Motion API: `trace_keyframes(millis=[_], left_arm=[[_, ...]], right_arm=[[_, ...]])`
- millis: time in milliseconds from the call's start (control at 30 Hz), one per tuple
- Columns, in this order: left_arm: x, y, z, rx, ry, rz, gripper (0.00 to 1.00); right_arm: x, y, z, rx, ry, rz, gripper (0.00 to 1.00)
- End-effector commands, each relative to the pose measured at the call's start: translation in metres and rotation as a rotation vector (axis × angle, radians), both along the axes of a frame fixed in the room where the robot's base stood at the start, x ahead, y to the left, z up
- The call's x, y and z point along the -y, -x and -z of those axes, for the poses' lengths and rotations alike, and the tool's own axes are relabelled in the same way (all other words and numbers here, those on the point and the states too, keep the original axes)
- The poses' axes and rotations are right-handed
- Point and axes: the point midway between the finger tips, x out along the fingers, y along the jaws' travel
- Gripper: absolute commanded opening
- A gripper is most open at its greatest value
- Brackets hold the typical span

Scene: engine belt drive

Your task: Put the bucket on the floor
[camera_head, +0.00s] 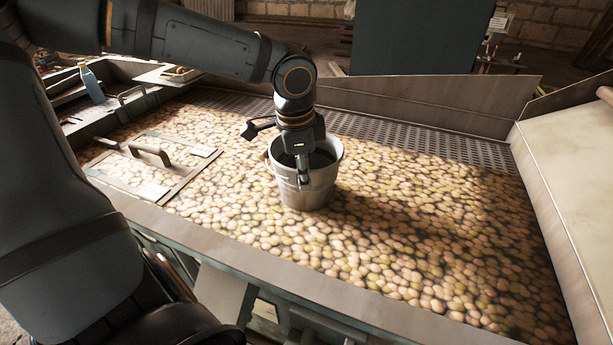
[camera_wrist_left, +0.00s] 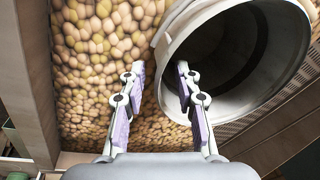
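A grey metal bucket (camera_head: 318,192) stands upright among the potatoes (camera_head: 400,220) on the belt. It also shows in the left wrist view (camera_wrist_left: 183,30), with its dark inside facing me. My left gripper (camera_head: 303,178) points down at the near side of the bucket's rim. In the left wrist view my left gripper (camera_wrist_left: 160,72) is open, with one finger outside the bucket and the other over its mouth. The rim and wall lie between the fingers, with gaps visible. I cannot tell whether either finger touches the bucket. My right gripper is not in view.
A metal edge (camera_head: 270,262) runs along the near side of the potato belt. A hatch with a handle (camera_head: 150,153) lies left of the bucket. A spray bottle (camera_head: 91,83) stands at the back left. A sloped panel (camera_head: 575,180) borders the right.

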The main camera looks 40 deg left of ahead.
Motion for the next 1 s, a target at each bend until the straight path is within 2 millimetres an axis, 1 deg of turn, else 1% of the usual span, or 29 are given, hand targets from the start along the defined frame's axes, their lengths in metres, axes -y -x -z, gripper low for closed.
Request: trace_keyframes(millis=[33, 100, 267, 533, 633, 833, 1000], left_arm=[[0.000, -0.001, 0.009, -0.002, 0.001, 0.000, 0.32], [0.000, -0.002, 0.014, 0.000, 0.002, -0.001, 0.32], [-0.001, -0.003, 0.017, 0.000, 0.000, 0.000, 0.32], [-0.004, -0.008, 0.060, -0.004, 0.000, 0.001, 0.32], [-0.004, -0.010, 0.066, -0.001, 0.001, 0.000, 0.32], [-0.004, -0.010, 0.066, 0.001, 0.001, 0.000, 0.32], [-0.004, -0.010, 0.066, 0.001, 0.001, 0.000, 0.09]], right_arm=[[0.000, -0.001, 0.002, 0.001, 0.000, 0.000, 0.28], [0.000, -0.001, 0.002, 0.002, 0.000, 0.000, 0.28], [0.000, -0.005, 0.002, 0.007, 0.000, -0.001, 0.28], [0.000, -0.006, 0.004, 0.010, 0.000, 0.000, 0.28], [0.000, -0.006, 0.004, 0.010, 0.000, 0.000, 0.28], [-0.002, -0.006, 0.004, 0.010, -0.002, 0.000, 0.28], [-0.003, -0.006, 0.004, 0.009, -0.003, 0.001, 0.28]])
